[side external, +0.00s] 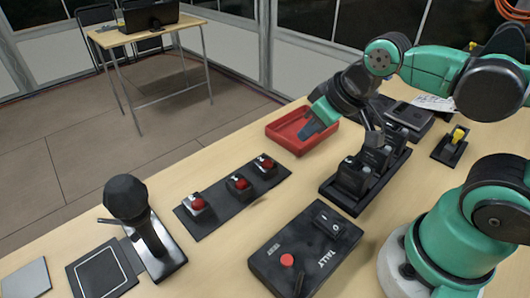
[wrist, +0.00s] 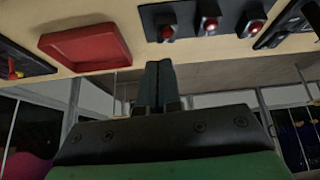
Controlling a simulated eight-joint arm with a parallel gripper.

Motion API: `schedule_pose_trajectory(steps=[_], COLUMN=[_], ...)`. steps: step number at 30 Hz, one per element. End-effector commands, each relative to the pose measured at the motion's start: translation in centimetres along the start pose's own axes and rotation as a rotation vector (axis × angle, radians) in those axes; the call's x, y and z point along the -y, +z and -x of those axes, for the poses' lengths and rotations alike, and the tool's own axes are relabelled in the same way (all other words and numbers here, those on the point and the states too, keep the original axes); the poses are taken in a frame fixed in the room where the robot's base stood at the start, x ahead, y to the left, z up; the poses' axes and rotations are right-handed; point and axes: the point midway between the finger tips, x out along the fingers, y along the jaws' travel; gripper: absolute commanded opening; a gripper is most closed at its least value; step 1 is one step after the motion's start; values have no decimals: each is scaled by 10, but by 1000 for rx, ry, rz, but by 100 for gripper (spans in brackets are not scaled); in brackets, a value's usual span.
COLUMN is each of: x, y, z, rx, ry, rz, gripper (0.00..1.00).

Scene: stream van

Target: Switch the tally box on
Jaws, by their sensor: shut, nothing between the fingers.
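The tally box (side external: 268,262) is a black box lying on the table at the front, with white TALLY lettering. A black rocker switch (side external: 328,220) with white marks sits at its far end; which side is pressed is too small to tell. A red button (side external: 287,260) and a dark lever sit nearer its front end. My gripper (side external: 311,131) is shut and empty, in front of the red tray in the side view, well behind the tally box. Its shut fingers also show in the wrist view (wrist: 158,72), where I cannot make out the tally box.
The red tray (side external: 272,132) lies at the back. A black strip (side external: 215,220) with three red buttons lies left of the tally box. A black rack (side external: 344,200) of devices stands behind the box. A joystick (side external: 126,198) stands at left. A yellow-levered unit (side external: 447,158) is at right.

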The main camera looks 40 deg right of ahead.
Motion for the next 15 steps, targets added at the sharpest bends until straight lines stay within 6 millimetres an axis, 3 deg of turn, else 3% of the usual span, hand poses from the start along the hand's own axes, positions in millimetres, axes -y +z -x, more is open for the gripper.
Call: schedule_pose_trajectory(steps=[4, 15], x=[-11, -11], y=[-11, -9], z=[-2, 1], rx=[-90, -65], ry=[25, 19], rz=[-70, -13], gripper=[0, 0])
